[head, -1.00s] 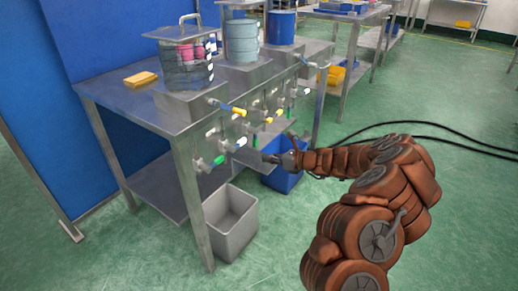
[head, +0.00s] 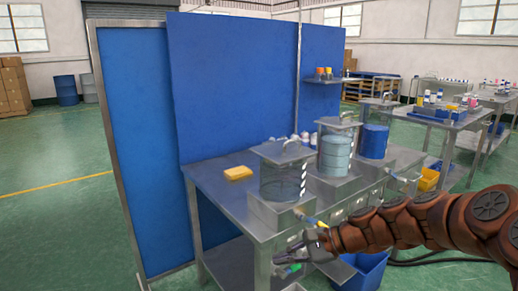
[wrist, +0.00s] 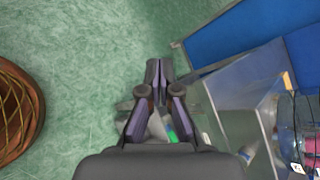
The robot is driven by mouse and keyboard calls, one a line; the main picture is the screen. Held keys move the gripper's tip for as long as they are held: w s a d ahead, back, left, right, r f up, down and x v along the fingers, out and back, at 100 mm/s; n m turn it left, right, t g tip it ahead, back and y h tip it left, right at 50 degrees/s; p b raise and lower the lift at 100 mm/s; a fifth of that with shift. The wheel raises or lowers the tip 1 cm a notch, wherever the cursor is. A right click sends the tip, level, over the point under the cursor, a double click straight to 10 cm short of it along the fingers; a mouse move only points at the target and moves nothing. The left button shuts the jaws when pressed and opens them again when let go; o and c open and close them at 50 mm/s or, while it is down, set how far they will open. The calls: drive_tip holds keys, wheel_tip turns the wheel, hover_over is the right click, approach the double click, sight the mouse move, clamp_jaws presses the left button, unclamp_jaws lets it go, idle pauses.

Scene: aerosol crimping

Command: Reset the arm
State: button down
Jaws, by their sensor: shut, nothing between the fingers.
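My rust-brown arm reaches in from the right in the head view. My gripper (head: 288,258) is in front of the metal bench (head: 222,205), by its front corner. In the wrist view my gripper (wrist: 159,70) has its dark fingers together, with nothing between them. The green floor shows beyond the tips. A green-handled valve (wrist: 171,136) is partly hidden behind the right finger.
The bench bears clear tanks (head: 283,172), a blue drum (head: 373,141) and a yellow block (head: 238,173). A blue partition (head: 235,90) stands behind it. A blue bin (head: 362,272) is below. Open floor (head: 60,220) lies to the left.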

drive_tip(key=s+r+n+g+h+p, duration=0.2)
drive_tip(key=s+r+n+h+p, duration=0.15)
drive_tip(key=s, duration=0.55)
drive_tip(key=s+r+n+g+h+p, duration=0.15)
drive_tip(key=s+r+n+p, duration=0.3)
drive_tip(key=s, duration=0.45)
drive_tip(key=s+d+r+n+h+p, duration=0.2)
drive_tip(key=s+d+h+p, duration=0.1)
drive_tip(key=s+d, duration=0.3)
drive_tip(key=s+d+r+n+h+p, duration=0.2)
drive_tip(key=s+d+r+h+p, duration=0.1)
drive_tip(key=s+d, duration=0.3)
drive_tip(key=shift+s+n+g+h+p, duration=0.35)
drive_tip(key=shift+s+p, duration=0.55)
drive_tip(key=shift+s, duration=0.25)
drive_tip(key=c, duration=1.9)
unclamp_jaws()
drive_tip(key=shift+d, duration=0.1)
